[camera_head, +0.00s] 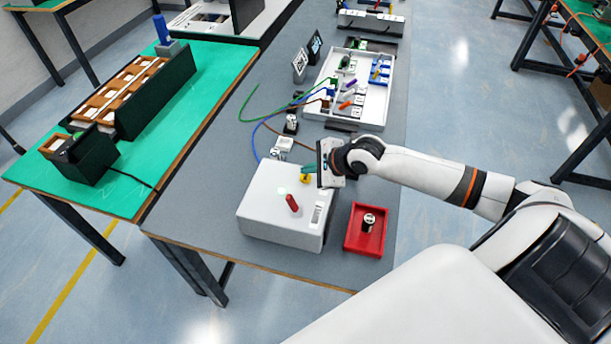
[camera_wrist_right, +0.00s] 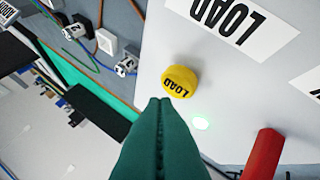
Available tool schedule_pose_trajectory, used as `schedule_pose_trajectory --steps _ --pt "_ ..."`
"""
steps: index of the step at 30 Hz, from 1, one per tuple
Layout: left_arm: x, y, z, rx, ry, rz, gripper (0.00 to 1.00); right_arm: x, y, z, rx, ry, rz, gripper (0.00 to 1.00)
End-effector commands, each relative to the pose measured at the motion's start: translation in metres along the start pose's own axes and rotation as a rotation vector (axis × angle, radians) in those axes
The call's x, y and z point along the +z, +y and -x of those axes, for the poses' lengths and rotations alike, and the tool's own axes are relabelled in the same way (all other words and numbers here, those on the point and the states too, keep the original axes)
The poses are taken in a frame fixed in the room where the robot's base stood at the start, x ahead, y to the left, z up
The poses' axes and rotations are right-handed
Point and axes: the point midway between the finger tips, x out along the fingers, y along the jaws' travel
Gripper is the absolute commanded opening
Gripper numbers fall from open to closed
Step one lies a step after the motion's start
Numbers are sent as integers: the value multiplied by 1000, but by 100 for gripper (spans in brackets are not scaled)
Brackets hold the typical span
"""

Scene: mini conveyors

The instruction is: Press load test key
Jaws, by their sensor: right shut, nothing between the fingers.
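The load test key is a round yellow button (camera_wrist_right: 180,82) marked LOAD on a white box (camera_head: 270,190). It also shows in the head view (camera_head: 305,178). My right gripper (camera_head: 310,169) is over the back right part of the box, beside the yellow button. In the right wrist view its green fingertips (camera_wrist_right: 160,102) are closed together with nothing between them, and they appear just short of the button; I cannot tell whether they touch it. A green light (camera_wrist_right: 201,123) glows on the box face. My left gripper is not in view.
A red lever (camera_head: 292,203) stands on the box, also seen in the wrist view (camera_wrist_right: 262,155). A red tray (camera_head: 352,244) holding a metal part is to the right. Wires and small blocks lie behind the box. A white tray of parts (camera_head: 322,108) is farther back.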

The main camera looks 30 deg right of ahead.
Motion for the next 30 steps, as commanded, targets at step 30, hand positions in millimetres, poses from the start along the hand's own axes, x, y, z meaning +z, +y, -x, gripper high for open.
schedule_pose_trajectory --steps 30 --pt "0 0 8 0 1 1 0 5 -5 -7 0 0 -1 0"
